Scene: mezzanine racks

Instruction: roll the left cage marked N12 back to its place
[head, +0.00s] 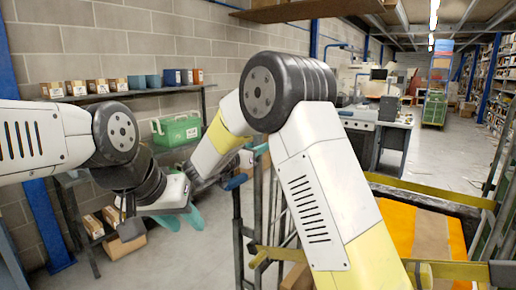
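A wheeled cage with dark upright bars (238,235) stands in the lower middle, partly hidden behind my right arm. No N12 marking can be read, so I cannot tell whether this is the named cage. My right gripper (248,168) is beside the cage's upper left bars, with blue fingertips apart from each other; whether a bar lies between them is unclear. My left gripper (181,220) hangs left of the cage, its two teal fingers spread and nothing seen between them.
An olive-yellow frame with an orange panel (400,224) fills the lower right. A wall shelf (135,93) holds small boxes; a green case (177,130) is below it. A grey workbench (392,128) stands behind. Open floor (445,150) runs down the aisle at right.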

